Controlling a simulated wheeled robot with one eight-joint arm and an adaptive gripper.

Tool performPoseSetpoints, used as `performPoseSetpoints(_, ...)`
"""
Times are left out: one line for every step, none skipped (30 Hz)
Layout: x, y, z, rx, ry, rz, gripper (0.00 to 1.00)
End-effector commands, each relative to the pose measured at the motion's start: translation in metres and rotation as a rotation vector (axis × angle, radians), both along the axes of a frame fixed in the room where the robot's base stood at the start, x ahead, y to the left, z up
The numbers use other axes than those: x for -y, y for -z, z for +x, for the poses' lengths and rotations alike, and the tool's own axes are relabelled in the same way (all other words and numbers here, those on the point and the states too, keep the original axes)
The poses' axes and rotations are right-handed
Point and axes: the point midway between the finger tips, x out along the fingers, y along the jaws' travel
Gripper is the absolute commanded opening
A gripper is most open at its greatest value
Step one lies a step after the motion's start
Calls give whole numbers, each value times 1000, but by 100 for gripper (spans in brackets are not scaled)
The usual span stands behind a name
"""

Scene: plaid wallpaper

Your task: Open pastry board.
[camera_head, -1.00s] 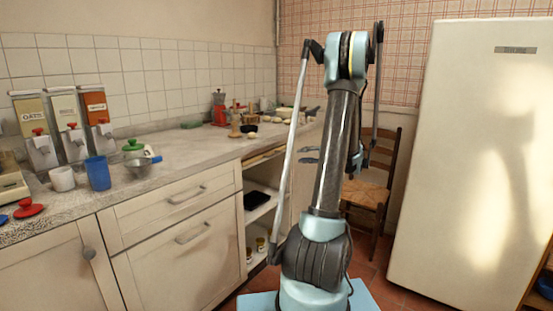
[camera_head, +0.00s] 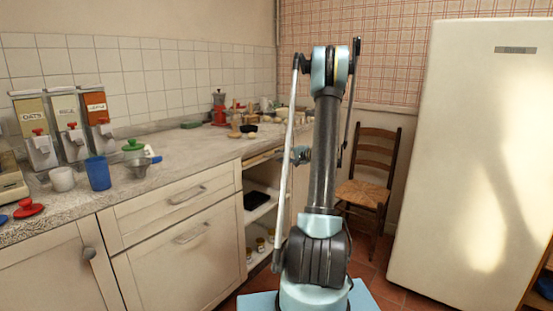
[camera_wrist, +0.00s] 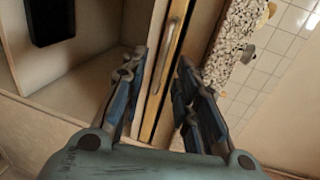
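The pastry board (camera_head: 264,157) shows in the head view as a thin wooden edge just under the countertop, above an open cupboard. In the wrist view, its wooden front (camera_wrist: 163,85) runs as a narrow, slanted strip with a slim metal handle (camera_wrist: 175,38). The board looks pushed in, or nearly so. My gripper (camera_wrist: 160,62) is open, with one finger on each side of the strip in the picture. Nothing is seen between the fingers except the board's front behind them. Contact cannot be told. In the head view my arm partly hides the gripper (camera_head: 301,155).
The speckled countertop (camera_head: 165,165) lies beside the board. The open cupboard (camera_head: 262,205) below holds a dark item (camera_head: 257,200) and jars. Drawers (camera_head: 180,200) stand to the left. A wooden chair (camera_head: 367,190) and a white fridge (camera_head: 470,160) stand to the right.

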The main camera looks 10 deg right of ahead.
Motion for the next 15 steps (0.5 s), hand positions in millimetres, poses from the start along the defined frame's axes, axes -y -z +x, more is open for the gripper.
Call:
performPoseSetpoints(-7,2,5,0,-3,0,28)
performPoseSetpoints(-10,2,8,0,-3,0,28)
performPoseSetpoints(-12,3,12,0,-2,0,28)
performPoseSetpoints(-14,4,14,0,-1,0,28)
performPoseSetpoints(-16,5,16,0,-2,0,28)
performPoseSetpoints(-19,6,19,-1,-2,1,28)
performPoseSetpoints(-20,6,20,-1,-2,1,28)
performPoseSetpoints(-22,6,22,-1,-2,1,28)
performPoseSetpoints(-23,7,23,-1,-2,1,28)
performPoseSetpoints(-24,7,24,-1,-1,1,28)
performPoseSetpoints(-24,7,24,-1,-1,1,28)
performPoseSetpoints(-24,7,25,-1,0,1,28)
performPoseSetpoints(-25,7,25,-1,0,1,28)
performPoseSetpoints(-25,7,25,-1,0,1,28)
performPoseSetpoints(-25,7,25,-1,0,1,28)
